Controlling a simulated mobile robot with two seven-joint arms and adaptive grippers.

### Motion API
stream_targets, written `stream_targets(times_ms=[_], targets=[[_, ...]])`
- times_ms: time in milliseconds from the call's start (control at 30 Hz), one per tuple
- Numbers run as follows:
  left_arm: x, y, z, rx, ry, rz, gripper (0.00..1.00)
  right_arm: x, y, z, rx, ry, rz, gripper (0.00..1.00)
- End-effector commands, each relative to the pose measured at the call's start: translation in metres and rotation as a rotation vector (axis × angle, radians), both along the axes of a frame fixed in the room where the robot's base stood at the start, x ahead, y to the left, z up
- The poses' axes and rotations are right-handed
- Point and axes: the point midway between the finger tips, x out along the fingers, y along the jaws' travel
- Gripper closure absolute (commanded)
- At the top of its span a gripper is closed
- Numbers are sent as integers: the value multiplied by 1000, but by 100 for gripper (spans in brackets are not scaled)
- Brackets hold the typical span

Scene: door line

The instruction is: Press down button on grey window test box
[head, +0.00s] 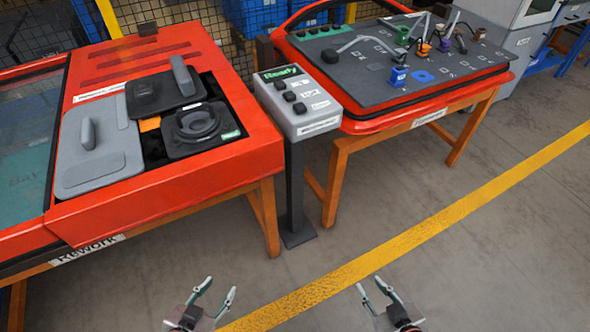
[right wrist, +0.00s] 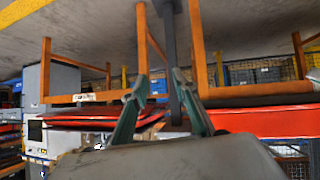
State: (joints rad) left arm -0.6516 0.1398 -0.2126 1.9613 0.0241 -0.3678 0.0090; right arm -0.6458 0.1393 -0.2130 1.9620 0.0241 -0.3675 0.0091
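The grey test box (head: 298,100) stands on a dark post between two orange-legged tables. Its green display (head: 280,73) reads "Ready". Three dark buttons run down its face beside small white labels. The lowest button (head: 299,108) sits nearest the front edge; the labels are too small to read surely. My left gripper (head: 220,286) is open and empty, low over the floor at the bottom of the head view. My right gripper (head: 369,283) is open and empty, to its right. Its two spread fingers show in the right wrist view (right wrist: 158,82). Both are well apart from the box.
The red rework table (head: 190,50) with grey and black panels stands left of the box. A red-rimmed table (head: 425,108) with a dark board of connectors stands to the right. The post's base (head: 298,235) is on the floor. Floor with a yellow line (head: 400,245) is clear in front.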

Motion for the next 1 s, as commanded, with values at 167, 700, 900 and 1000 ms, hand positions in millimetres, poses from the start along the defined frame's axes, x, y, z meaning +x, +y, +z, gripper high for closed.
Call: stream_targets(times_ms=[167,700,900,1000], targets=[[3,0,3,-1,-6,1,60,-1,0,0,-1,2,0,72],[3,0,2,-1,-5,1,60,-2,0,-1,0,3,-1,100],[2,0,0,0,-2,1,60,-2,0,-1,0,3,-1,100],[2,0,0,0,-2,1,60,-2,0,-1,0,3,-1,100]])
